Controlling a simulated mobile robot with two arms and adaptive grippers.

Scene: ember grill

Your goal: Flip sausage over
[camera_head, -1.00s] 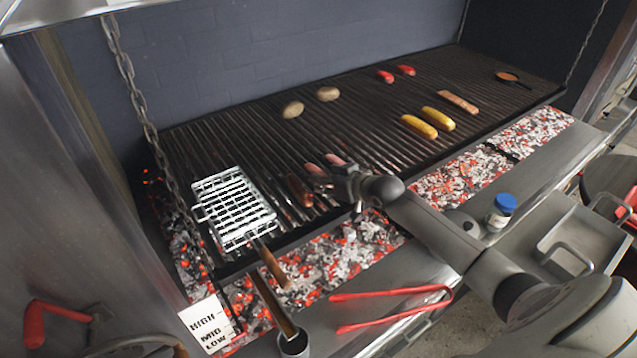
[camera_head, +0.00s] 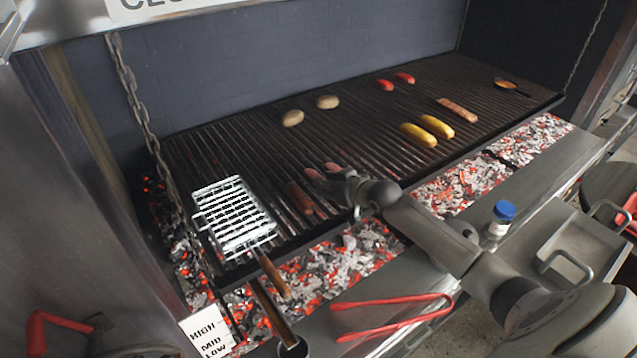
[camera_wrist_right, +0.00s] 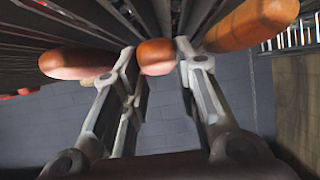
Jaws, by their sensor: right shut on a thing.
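Three sausages lie close together on the grill grate near its front edge. My right gripper (camera_head: 323,184) reaches in low over them from the right. It is shut on the middle sausage (camera_wrist_right: 155,57), whose end shows between the fingertips in the wrist view; this sausage also shows in the head view (camera_head: 313,174). A darker sausage (camera_head: 300,198) lies to its left, and it shows at the right of the wrist view (camera_wrist_right: 250,24). Another sausage (camera_head: 334,167) lies on the other side, at the left of the wrist view (camera_wrist_right: 80,64). The fingers partly hide the held sausage. My left gripper is not in view.
A wire grill basket (camera_head: 235,218) lies to the left on the grate. Yellow corn cobs (camera_head: 428,131), potatoes (camera_head: 310,110) and red items (camera_head: 395,81) lie farther back. Red tongs (camera_head: 395,318) and a blue-capped jar (camera_head: 501,218) are on the front ledge. Glowing coals lie below.

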